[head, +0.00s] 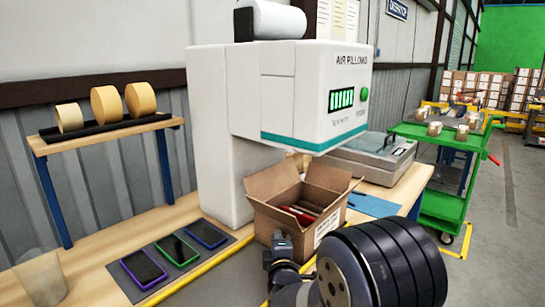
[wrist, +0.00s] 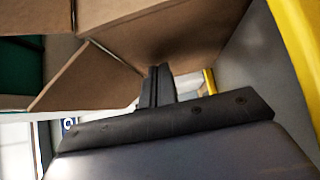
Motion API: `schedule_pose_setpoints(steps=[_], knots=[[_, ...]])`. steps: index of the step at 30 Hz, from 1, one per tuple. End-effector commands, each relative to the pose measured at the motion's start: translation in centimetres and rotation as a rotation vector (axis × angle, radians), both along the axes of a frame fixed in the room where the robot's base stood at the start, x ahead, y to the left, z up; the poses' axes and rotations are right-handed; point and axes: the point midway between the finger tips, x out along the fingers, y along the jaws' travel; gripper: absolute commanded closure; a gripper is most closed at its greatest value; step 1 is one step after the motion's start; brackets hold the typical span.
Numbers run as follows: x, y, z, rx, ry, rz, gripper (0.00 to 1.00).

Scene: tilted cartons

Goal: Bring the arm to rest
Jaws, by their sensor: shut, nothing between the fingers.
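My gripper (wrist: 158,72) shows in the wrist view with its two dark fingers together and nothing between them. The brown cardboard of an open carton fills the space just beyond the fingertips; I cannot tell whether they touch it. In the head view my arm comes in from the lower right, and my gripper (head: 281,245) is in front of the open carton (head: 270,222), low at its near side. The fingertips are hard to make out there. The carton holds red and dark items (head: 305,213) and its flaps stand open.
The white air pillow machine (head: 225,130) stands behind the carton. Several phones (head: 177,250) lie on a grey mat left of my gripper, and a clear cup (head: 40,280) is at far left. A grey case (head: 375,155) sits behind right. A green cart (head: 440,200) stands beyond the bench.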

Motion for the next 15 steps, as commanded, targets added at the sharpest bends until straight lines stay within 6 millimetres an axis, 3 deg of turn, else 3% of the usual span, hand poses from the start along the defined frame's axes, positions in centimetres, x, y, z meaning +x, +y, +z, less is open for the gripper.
schedule_pose_setpoints(steps=[15], knots=[[-5.7,5.1,0.1,0.002,0.002,0.006,1.0]])
